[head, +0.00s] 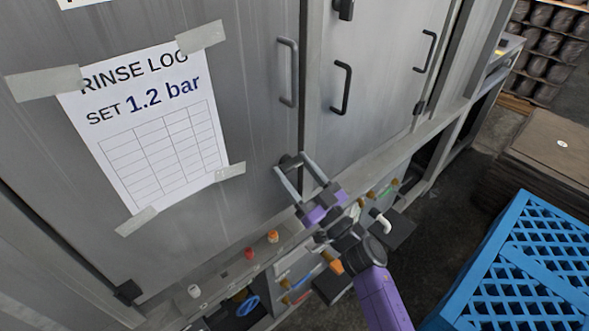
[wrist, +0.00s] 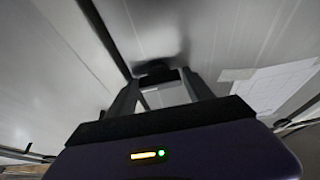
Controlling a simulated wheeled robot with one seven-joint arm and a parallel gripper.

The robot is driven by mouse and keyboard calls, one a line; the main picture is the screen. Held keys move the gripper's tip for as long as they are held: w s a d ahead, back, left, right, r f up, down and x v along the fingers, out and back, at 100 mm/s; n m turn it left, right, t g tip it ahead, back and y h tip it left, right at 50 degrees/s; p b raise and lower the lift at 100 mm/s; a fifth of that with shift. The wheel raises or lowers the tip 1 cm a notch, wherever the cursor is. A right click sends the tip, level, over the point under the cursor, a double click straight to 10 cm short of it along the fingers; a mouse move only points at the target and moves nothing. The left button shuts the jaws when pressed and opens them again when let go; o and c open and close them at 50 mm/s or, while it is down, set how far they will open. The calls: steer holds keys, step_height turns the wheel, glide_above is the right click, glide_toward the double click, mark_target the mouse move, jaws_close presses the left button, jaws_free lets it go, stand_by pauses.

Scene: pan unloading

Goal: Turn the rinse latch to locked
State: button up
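The rinse latch (head: 288,160) is a small dark fitting low on the grey cabinet front, by the seam between the two doors. In the wrist view the dark latch (wrist: 156,67) sits at the seam, just beyond my fingertips. My gripper (head: 291,164) reaches up to it from the lower right, its two grey fingers spread apart around or just in front of the latch. The wrist view shows a wide gap between the fingers (wrist: 160,88) with nothing clamped. I cannot tell whether the fingers touch the latch, nor which way it is turned.
Door handles (head: 288,72) stand out above the latch. A taped rinse log sheet (head: 160,135) hangs on the left door. Below runs a ledge with red and orange caps (head: 249,253) and pipe fittings (head: 380,222). A blue crate (head: 525,265) stands at the lower right.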

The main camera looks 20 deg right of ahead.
steer(key=c, duration=0.9)
steer(key=shift+r+n+y+p, duration=0.1)
steer(key=shift+n+y+p, duration=0.2)
steer(key=shift+n, duration=0.3)
steer(key=n+y, duration=0.1)
steer(key=n, duration=0.1)
steer(key=n+g+p, duration=0.1)
steer(key=n, duration=0.1)
steer(key=shift+d+y, duration=0.15)
steer(key=shift+y, duration=0.25)
steer(key=n+g+y+p, duration=0.1)
steer(key=n, duration=0.2)
steer(key=n+g+y+p, duration=0.1)
steer(key=n+g, duration=0.1)
steer(key=n, duration=0.2)
steer(key=shift+r+n+y, duration=0.15)
steer(key=shift+n+y, duration=0.15)
steer(key=shift+y, duration=0.1)
steer(key=n+g+p, duration=0.1)
steer(key=n, duration=0.2)
steer(key=n+g+p, duration=0.1)
steer(key=n, duration=0.2)
steer(key=shift+d+r+g+p, duration=0.1)
steer(key=shift+g+p, duration=0.2)
steer(key=shift+n+g+p, duration=0.5)
steer(key=shift+n+p, duration=0.3)
steer(key=shift+n, duration=1.2)
